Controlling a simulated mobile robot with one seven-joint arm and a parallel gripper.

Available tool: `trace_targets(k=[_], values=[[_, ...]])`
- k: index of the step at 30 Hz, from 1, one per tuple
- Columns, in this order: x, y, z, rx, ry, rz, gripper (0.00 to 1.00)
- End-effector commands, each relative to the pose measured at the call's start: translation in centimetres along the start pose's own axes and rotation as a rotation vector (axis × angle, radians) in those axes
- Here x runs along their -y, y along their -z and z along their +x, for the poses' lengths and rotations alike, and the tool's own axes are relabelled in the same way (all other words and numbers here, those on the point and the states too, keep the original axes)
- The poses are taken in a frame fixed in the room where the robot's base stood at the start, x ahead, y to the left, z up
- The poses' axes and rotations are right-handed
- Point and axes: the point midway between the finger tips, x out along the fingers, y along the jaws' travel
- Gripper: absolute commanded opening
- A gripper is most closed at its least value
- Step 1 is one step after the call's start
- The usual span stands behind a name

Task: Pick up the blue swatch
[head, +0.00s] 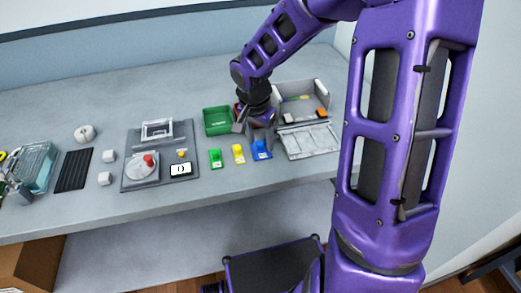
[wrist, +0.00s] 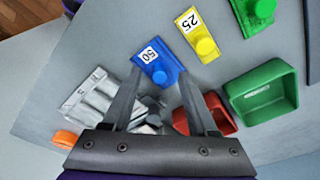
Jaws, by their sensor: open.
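The blue swatch (head: 261,150) lies on the grey table in front of the bins, with a white label. In the wrist view the blue swatch (wrist: 153,58) shows a label reading 50 and a raised round knob. My gripper (head: 255,124) is open and empty, behind the swatch in the head view. In the wrist view the fingertips of my gripper (wrist: 160,76) appear on either side of the swatch's knob end. Its height above the swatch is hard to tell.
A yellow swatch (head: 238,154) and a green swatch (head: 216,159) lie to the left of the blue one. Behind are a green bin (head: 217,121) and a red bin (wrist: 213,120). A grey open box (head: 302,99) stands to the right.

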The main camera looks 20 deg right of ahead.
Motion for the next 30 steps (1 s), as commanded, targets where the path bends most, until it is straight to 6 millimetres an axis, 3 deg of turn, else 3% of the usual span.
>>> trace_targets(k=[3,10,20,30], values=[[0.03,-0.03,0.87,0.000,0.001,0.000,0.59],[0.03,0.00,0.86,-0.001,0.002,0.000,0.57],[0.02,0.00,0.85,-0.001,0.001,0.000,0.00],[0.03,0.01,0.83,-0.001,0.001,0.000,0.00]])
